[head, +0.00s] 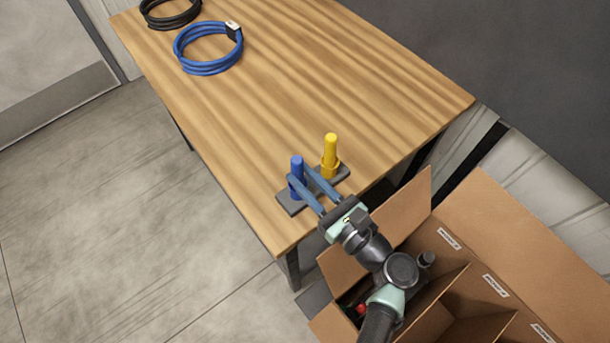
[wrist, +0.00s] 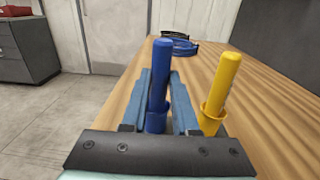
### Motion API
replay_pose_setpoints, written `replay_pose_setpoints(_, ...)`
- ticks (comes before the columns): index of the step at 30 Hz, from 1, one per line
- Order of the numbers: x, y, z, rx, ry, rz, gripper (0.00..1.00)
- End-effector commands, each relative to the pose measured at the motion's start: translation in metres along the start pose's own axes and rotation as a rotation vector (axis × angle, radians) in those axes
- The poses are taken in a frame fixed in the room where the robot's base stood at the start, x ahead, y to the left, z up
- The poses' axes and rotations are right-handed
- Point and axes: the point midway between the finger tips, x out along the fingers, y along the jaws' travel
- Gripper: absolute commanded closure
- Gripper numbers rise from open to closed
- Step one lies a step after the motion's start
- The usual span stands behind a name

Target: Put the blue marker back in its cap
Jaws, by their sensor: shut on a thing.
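The blue marker (head: 297,163) stands upright over the dark grey base (head: 291,207) at the table's near corner; it also shows in the wrist view (wrist: 174,55). My gripper (head: 299,174) is shut on the blue marker, with one finger on each side. A wider blue cap (wrist: 156,122) shows around the marker's lower end in the wrist view. How deep the marker sits in it is hidden. A yellow marker (head: 331,148) stands in a yellow cap (wrist: 211,120) on the same base, just right of my gripper.
A blue coiled cable (head: 186,67) and a black coiled cable (head: 160,24) lie at the table's far end. The wooden table (head: 260,110) is clear between. An open cardboard box (head: 545,240) with dividers stands beside the near edge, under my arm.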

Motion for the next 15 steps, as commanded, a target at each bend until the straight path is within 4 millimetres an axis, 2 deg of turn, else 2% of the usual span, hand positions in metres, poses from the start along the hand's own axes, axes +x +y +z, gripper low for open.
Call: replay_pose_setpoints(15,0.0001,-0.0001,-0.0063,-0.001,-0.001,0.0,1.0)
